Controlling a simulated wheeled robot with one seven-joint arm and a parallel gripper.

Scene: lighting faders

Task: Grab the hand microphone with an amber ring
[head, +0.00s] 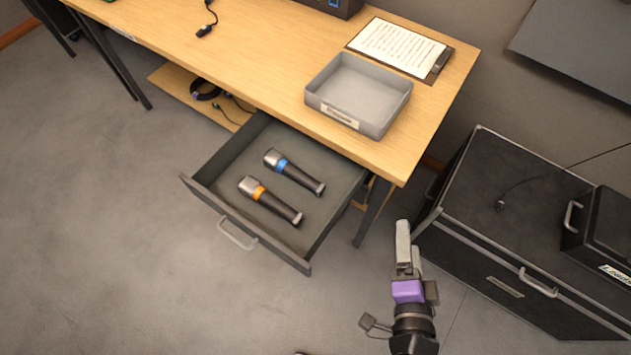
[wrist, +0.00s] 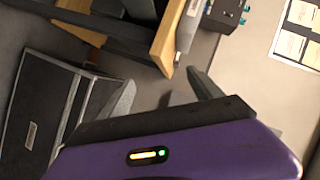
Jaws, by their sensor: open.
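The hand microphone with an amber ring (head: 270,200) lies in the open drawer (head: 232,213) under the table, in the head view. A second hand microphone with a blue ring (head: 294,172) lies beside it, a little further back. My gripper (head: 403,245) is to the right of the drawer, past the table leg, apart from both microphones. In the wrist view my gripper (wrist: 165,100) has its fingers spread with nothing between them. Neither microphone can be made out in the wrist view.
A wooden table (head: 270,75) stands over the drawer, carrying a grey tray (head: 392,108) and a clipboard (head: 400,46). A table leg (head: 373,212) stands between drawer and gripper. A black case (head: 480,215) is at right. Floor left of the drawer is clear.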

